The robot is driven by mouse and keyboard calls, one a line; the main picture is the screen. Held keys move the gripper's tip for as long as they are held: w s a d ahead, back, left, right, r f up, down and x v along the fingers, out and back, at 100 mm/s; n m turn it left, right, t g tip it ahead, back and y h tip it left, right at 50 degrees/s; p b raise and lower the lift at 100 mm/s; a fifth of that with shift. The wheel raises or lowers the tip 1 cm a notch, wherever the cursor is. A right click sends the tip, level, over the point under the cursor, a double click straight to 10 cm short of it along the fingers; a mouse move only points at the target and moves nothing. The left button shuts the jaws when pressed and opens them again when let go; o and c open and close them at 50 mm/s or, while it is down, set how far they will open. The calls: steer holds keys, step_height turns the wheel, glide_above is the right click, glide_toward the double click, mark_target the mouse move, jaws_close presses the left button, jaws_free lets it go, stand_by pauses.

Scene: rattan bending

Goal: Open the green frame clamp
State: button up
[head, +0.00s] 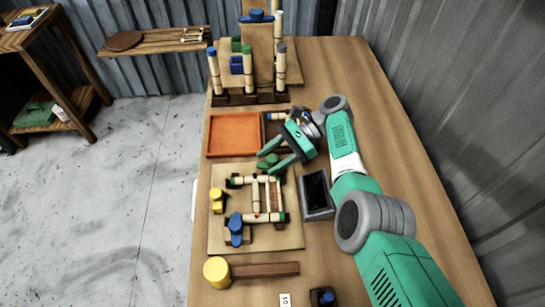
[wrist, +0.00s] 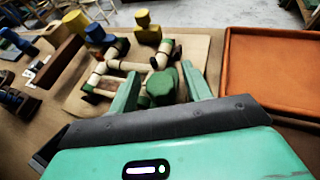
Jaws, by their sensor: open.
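The green frame clamp (wrist: 161,86) shows its dark green rounded knob between my two fingers in the wrist view. In the head view its knob (head: 267,162) is at the upper right corner of the bending board (head: 222,240). My gripper (head: 268,162) is open, with one finger on each side of the knob. In the wrist view a gap shows between the knob and each finger of my gripper (wrist: 160,82). I cannot tell whether the fingers touch it lower down. The clamp's base is mostly hidden. A pale rattan frame (head: 262,180) lies on the board.
A blue clamp (head: 235,226) and a yellow clamp (head: 217,197) stand on the board. An orange tray (head: 233,116) lies behind it, and a dark box (head: 317,192) stands to its right. A yellow-headed mallet (head: 217,271) lies in front. Upright rattan posts (head: 249,72) stand at the back.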

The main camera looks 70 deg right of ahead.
mark_target(277, 157)
steer(key=b+v, duration=0.1)
steer(key=v, duration=0.1)
steer(key=b+v, duration=0.2)
steer(key=f+b+v, duration=0.1)
steer(key=b+v, duration=0.1)
steer(key=shift+s+d+r, duration=0.1)
steer(key=shift+s+d, duration=0.05)
steer(key=shift+d, duration=0.1)
steer(key=shift+s+d+r+b, duration=0.4)
steer(key=shift+r+b, duration=0.25)
steer(key=shift+r, duration=0.05)
